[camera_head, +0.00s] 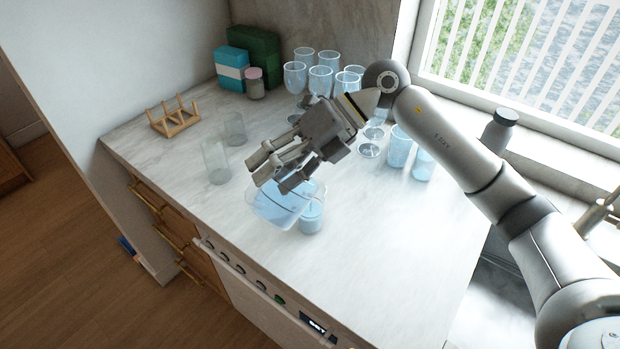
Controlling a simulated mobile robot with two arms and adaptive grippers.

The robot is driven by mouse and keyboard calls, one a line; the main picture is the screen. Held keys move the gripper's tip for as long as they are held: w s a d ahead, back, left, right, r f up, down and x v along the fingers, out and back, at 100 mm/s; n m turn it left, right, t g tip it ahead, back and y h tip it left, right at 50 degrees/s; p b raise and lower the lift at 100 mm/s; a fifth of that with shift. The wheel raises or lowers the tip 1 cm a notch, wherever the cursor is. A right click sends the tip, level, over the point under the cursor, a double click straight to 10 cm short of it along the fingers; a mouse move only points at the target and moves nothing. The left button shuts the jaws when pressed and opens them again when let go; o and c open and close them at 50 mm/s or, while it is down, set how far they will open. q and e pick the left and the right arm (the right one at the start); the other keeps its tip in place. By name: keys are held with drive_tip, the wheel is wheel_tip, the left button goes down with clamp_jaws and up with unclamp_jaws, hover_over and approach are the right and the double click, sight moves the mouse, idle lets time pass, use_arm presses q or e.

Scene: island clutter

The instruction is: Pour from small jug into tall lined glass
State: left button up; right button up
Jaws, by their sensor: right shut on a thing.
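A clear jug (268,212) with light blue contents is at the front middle of the counter. My right gripper (271,179) is shut on it from above, and the fingers hide part of its rim. A small blue-tinted glass (311,220) stands close at the jug's right; I cannot tell whether they touch. No stream between them can be made out. Two clear glasses (216,163) (234,128) stand to the left. Lines on any glass are too small to tell. My left gripper is out of view.
Several stemmed glasses (295,76) crowd the back, partly hidden by my right arm. A wooden rack (175,119), a pink-lidded jar (254,86) and blue and green boxes (232,70) stand at the back left. A dark-capped bottle (498,131) is by the window. The front-right counter (390,250) is clear.

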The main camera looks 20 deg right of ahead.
drive_tip(key=shift+d+r, duration=0.1)
drive_tip(key=shift+d, duration=0.05)
drive_tip(key=shift+a, duration=0.2)
idle(0.6)
drive_tip(key=shift+d, duration=0.15)
drive_tip(key=shift+w+d+r+y, duration=0.25)
drive_tip(key=shift+d+r+y, duration=0.1)
drive_tip(key=shift+y, duration=0.25)
drive_tip(key=shift+s+a+h+p, duration=0.25)
drive_tip(key=shift+a+h+p, duration=0.15)
drive_tip(key=shift+h, duration=0.2)
drive_tip(key=shift+s+a+f+t+h, duration=0.3)
drive_tip(key=shift+a+h, duration=0.2)
drive_tip(key=shift+h, duration=0.1)
drive_tip(key=shift+a+f, duration=0.1)
